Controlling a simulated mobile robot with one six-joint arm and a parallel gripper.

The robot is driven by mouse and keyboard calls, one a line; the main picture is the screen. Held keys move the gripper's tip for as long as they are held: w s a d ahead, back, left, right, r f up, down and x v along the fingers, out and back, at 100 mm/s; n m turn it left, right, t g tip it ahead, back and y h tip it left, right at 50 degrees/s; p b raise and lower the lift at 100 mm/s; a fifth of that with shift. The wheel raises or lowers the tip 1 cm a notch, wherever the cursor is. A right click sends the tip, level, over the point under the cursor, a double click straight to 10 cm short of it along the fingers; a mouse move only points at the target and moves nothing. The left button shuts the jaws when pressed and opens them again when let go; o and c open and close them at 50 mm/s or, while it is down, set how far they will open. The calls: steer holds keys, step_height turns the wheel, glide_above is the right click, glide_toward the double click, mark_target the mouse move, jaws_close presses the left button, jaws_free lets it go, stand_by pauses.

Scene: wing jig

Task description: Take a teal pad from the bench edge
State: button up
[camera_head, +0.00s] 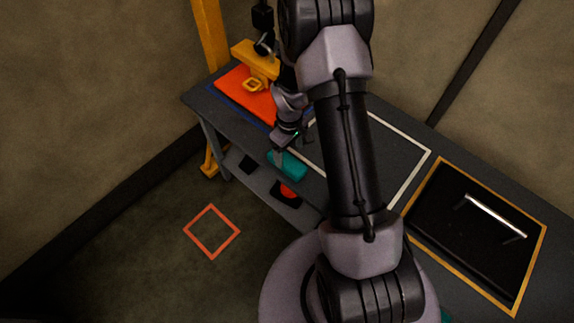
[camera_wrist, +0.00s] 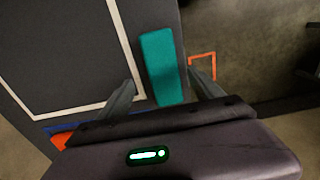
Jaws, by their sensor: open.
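A flat teal pad (camera_head: 289,165) lies at the front edge of the grey bench in the head view. In the wrist view the teal pad (camera_wrist: 161,68) is a long strip along the bench edge, its near end between the two fingers. My gripper (camera_head: 277,156) is at the pad's left end in the head view. In the wrist view my gripper (camera_wrist: 163,88) is open, with a finger on each side of the pad and a gap to each. Whether the fingertips are level with the pad or above it I cannot tell.
A white outlined rectangle (camera_head: 408,184) marks the bench top. An orange-red plate with a yellow fixture (camera_head: 256,66) is at the far left. A black tray with a yellow border (camera_head: 474,235) holds a silver handle at right. A red button (camera_head: 286,193) sits below the bench edge.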

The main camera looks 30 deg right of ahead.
mark_target(287, 160)
steer(key=f+b, duration=0.1)
steer(key=f, duration=0.2)
steer(key=f+b, duration=0.1)
steer(key=f, duration=0.1)
steer(key=shift+w+a+f+b, duration=0.1)
steer(key=shift+a+f+b, duration=0.1)
steer(key=shift+a+b, duration=0.2)
steer(key=shift+r, duration=0.1)
steer(key=c, duration=1.4)
